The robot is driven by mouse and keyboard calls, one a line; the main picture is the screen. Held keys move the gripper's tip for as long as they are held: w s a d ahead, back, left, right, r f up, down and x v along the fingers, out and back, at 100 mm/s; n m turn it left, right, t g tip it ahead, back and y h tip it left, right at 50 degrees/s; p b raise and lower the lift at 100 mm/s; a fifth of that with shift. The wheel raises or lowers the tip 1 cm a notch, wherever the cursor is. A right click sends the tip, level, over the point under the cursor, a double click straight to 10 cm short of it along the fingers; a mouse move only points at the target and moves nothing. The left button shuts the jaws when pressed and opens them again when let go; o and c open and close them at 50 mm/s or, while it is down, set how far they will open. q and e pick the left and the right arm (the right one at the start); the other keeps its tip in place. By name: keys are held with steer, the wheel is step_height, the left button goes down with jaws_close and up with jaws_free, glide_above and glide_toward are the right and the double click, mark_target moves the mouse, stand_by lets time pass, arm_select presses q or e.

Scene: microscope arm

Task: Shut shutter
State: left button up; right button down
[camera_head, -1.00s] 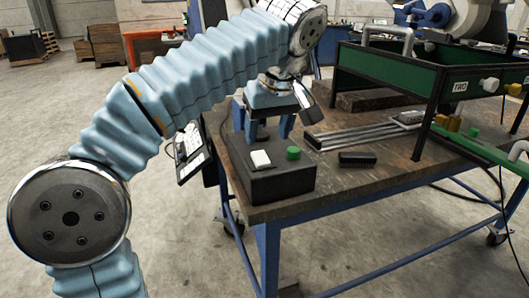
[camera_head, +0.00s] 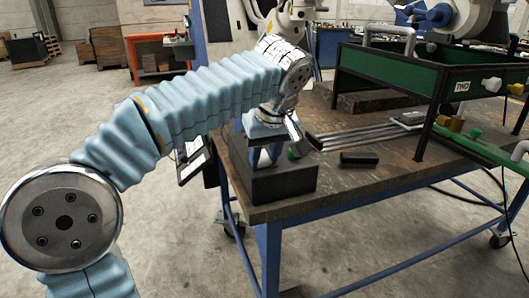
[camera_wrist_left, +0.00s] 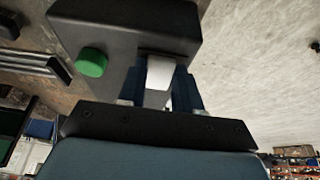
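A black box (camera_head: 285,186) stands on the near left corner of the workbench. It carries a green round button (camera_head: 296,152), which also shows in the wrist view (camera_wrist_left: 91,62). A white switch-like block (camera_wrist_left: 160,72) sits on the box beside the button. My left gripper (camera_head: 266,160) points down at the box top, its blue fingers apart. In the wrist view the fingers (camera_wrist_left: 168,92) lie on either side of the white block. Whether they touch it I cannot tell. My right gripper is out of view. I see nothing clearly identifiable as a shutter.
The workbench (camera_head: 320,190) has a small black block (camera_head: 359,159) and long metal bars (camera_head: 365,133) right of the box. A green-sided frame (camera_head: 395,70) stands farther right. The near bench edge right of the box is clear.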

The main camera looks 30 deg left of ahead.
arm_select(q)
steer(key=c, duration=0.3)
steer(key=shift+w+a+r+g+h+p, duration=0.2)
steer(key=shift+r+g+h+p, duration=0.25)
steer(key=shift+p, duration=0.35)
steer(key=shift+w+a+f+g+h, duration=0.15)
steer(key=shift+f+g+h, duration=0.2)
steer(key=shift+h, duration=0.2)
steer(key=shift+a+r+g+h, duration=0.15)
steer(key=shift+r+g+h, duration=0.05)
steer(key=shift+g+h, duration=0.55)
steer(key=o, duration=1)
steer(key=shift+o, duration=0.2)
steer(key=shift+t, duration=0.25)
